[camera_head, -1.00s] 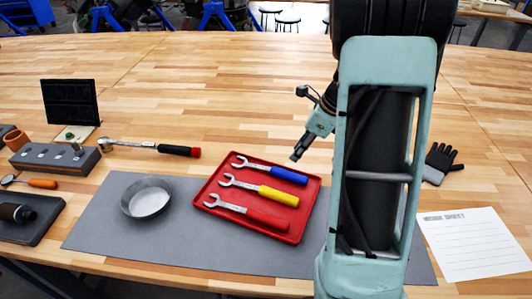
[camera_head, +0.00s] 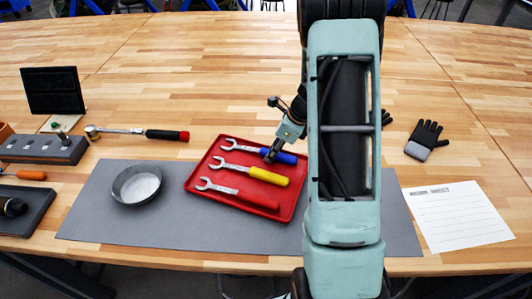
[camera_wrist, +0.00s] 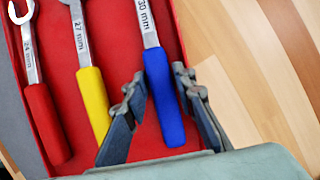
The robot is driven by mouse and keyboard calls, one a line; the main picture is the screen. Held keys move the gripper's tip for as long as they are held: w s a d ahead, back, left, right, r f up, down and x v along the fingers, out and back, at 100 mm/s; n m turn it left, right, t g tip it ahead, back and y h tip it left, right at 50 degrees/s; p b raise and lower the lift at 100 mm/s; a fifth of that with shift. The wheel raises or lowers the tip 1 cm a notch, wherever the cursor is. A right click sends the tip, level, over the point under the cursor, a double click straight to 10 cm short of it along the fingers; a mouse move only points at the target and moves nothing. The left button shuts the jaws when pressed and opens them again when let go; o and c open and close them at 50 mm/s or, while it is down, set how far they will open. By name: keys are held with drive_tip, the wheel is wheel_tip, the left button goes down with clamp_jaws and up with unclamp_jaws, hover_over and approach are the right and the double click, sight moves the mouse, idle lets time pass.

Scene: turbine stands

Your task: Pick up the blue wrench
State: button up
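The blue wrench (camera_head: 240,146) lies on the red tray (camera_head: 283,214), behind the yellow and red wrenches. Its blue handle (camera_wrist: 164,95) shows in the wrist view, with "30 mm" on the metal shank. My gripper (camera_head: 269,156) is at the handle end of the blue wrench. In the wrist view my gripper (camera_wrist: 158,80) is open, with one finger on each side of the blue handle and a gap to the right finger. The left finger is close to the handle; whether it touches is unclear. My arm hides part of the tray's right side.
The yellow wrench (camera_head: 268,176) and red wrench (camera_head: 258,199) lie on the same tray. A grey mat (camera_head: 105,215) lies under the tray, with a metal bowl (camera_head: 137,185) to the left. A ratchet (camera_head: 140,134) lies behind; a glove (camera_head: 425,139) and paper sheet (camera_head: 457,215) are at right.

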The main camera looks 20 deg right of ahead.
clamp_jaws()
drive_tip(key=shift+w+r, duration=0.1)
drive_tip(key=shift+r, duration=0.05)
idle(0.4)
drive_tip(key=shift+r, duration=0.6)
drive_tip(key=s+a+r, duration=0.6)
drive_tip(key=a+r, duration=0.5)
drive_tip(key=a, duration=0.1)
drive_tip(key=shift+s+a+r+b, duration=0.15)
drive_tip(key=shift+s+r+b, duration=0.15)
drive_tip(key=shift+s, duration=0.05)
